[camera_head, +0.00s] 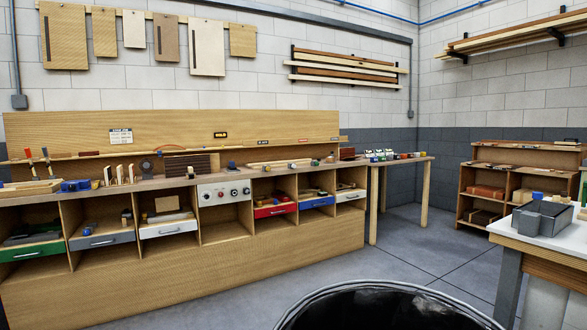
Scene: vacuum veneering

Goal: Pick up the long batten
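My gripper is not in view. Several long strips of wood, pale and brown, lie on a wall rack (345,68) at the upper middle. More long boards (515,36) rest on brackets at the upper right. A long thin pale strip (220,149) runs along the back of the workbench. A shorter pale piece (275,163) lies on the bench top. I cannot tell which of these is the long batten.
The wooden workbench (150,280) has open bays and coloured drawers. A side table (400,161) adjoins it. A shelf unit (465,180) and a white-topped table (545,238) stand right. A dark round-rimmed thing (385,312) fills the bottom middle. Grey floor (420,245) between is clear.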

